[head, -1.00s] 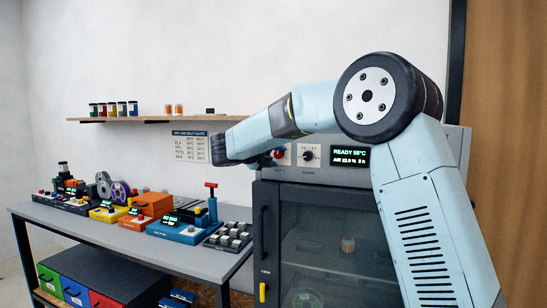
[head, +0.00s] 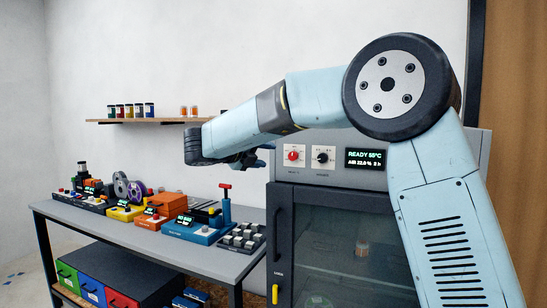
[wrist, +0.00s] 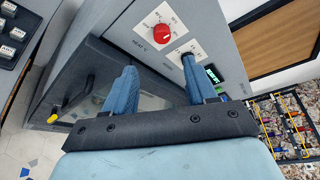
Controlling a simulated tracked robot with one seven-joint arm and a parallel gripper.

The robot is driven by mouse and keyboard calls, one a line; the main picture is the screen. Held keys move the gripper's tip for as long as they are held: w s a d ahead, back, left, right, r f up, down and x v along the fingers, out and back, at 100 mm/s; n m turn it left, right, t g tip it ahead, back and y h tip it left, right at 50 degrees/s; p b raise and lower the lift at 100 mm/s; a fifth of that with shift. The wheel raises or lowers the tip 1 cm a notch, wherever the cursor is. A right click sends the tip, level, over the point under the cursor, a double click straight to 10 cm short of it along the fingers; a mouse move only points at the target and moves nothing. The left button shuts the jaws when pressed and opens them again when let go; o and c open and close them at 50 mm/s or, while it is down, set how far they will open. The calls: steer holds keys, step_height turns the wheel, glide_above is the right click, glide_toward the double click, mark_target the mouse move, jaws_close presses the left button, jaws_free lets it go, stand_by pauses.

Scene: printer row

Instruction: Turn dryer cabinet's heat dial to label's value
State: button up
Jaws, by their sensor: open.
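The dryer cabinet (head: 283,240) stands at the right with a grey control panel on top. A red dial (head: 293,155) sits on a white plate at the panel's left, with a black dial (head: 322,157) beside it. The display (head: 366,158) reads READY 55°C. My gripper (head: 258,158) is left of the red dial, apart from it. In the wrist view my gripper (wrist: 158,70) is open and empty. The red dial (wrist: 162,33) shows beyond the fingers there, and the black dial is partly behind the right finger. Small dial markings are unreadable. I see no filament label.
A workbench (head: 150,236) with several coloured devices and a red-handled lever stands left of the cabinet. A wall shelf (head: 150,120) holds small jars. The cabinet's dark handle (head: 277,233) and a yellow tag (head: 275,293) are on its left front. The wall between shelf and cabinet is bare.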

steer(key=shift+s+a+r, duration=0.15)
steer(key=shift+s+a, duration=0.3)
steer(key=shift+s, duration=0.1)
steer(key=shift+o, duration=0.2)
steer(key=n+t+y, duration=0.5)
steer(key=n+y, duration=0.1)
steer(key=n, duration=1.4)
glide_toward(293, 157)
steer(key=x, duration=0.9)
steer(key=shift+a+r, duration=0.1)
steer(key=shift+c, duration=0.3)
steer(key=c, duration=1)
